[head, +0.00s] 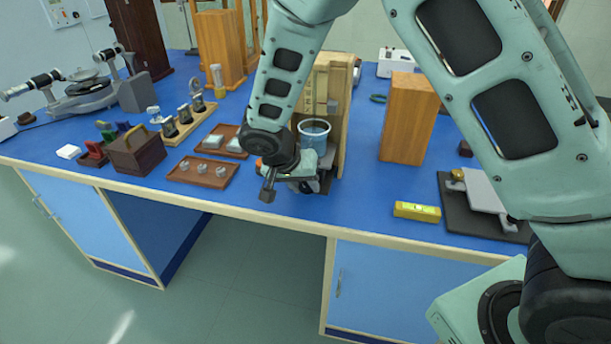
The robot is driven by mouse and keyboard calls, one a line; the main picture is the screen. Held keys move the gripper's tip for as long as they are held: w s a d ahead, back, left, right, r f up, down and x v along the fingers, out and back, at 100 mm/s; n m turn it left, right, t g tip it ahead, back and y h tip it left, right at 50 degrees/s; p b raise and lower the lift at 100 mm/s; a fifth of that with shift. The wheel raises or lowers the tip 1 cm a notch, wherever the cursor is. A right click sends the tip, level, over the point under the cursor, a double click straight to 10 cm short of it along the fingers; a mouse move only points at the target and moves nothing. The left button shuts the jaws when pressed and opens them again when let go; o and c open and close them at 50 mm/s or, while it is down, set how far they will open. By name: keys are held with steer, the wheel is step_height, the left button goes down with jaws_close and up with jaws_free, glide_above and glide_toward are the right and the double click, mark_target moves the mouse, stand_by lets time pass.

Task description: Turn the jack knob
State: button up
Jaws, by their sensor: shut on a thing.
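My gripper (297,178) is low at the front of the small open wooden housing, near the middle of the bench's front edge. It is shut at the jack (326,182), which shows only in part inside the housing under a glass vessel with a blue rim (314,134). My wrist and hand cover the jack's front left side. The jack knob is hidden at the fingers, so its turn angle cannot be seen.
A wooden block (408,118) stands right of the housing. A yellow level (417,211) and a black base with a grey plate (453,210) lie farther right. Left are a brown tray (190,178) of small clear pieces and a dark wooden box (136,155).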

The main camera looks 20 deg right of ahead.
steer(key=h, duration=0.1)
steer(key=g+h, duration=0.1)
steer(key=n+g+h+p, duration=0.1)
steer(key=h, duration=0.1)
steer(key=shift+w+a+f, duration=0.1)
steer(key=shift+w+a, duration=0.15)
steer(key=shift+g, duration=0.3)
stand_by(0.3)
steer(key=o, duration=1)
steer(key=shift+f, duration=0.1)
